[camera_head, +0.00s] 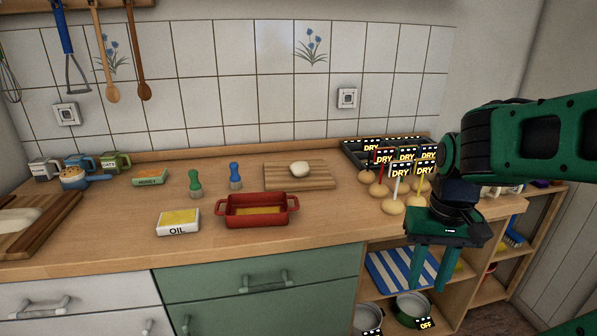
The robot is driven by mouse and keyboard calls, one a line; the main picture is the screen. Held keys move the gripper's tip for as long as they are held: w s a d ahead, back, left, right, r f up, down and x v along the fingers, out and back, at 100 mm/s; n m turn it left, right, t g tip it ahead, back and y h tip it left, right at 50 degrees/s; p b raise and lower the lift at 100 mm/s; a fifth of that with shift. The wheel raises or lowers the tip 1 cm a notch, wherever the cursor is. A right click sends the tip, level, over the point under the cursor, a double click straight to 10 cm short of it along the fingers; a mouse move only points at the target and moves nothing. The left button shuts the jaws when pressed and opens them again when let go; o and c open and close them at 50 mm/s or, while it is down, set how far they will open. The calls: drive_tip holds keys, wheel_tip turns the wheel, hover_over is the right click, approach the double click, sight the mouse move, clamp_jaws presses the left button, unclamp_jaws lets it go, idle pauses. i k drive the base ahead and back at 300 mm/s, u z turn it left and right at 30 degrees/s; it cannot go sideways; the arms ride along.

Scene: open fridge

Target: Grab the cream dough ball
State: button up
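A small cream dough ball (300,169) sits on a wooden board (283,183) toward the back of the counter. My gripper (428,286) hangs at the right, pointing down in front of the counter's edge and the open shelves. Its two green fingers are apart with nothing seen between them. It is well to the right of the dough ball and nearer the camera. Nothing covers the dough ball.
A larger pale dough (17,219) lies far left.

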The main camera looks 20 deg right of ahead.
sight(300, 169)
drive_tip(key=z, duration=0.05)
drive_tip(key=i, duration=1)
drive_tip(key=u, duration=0.1)
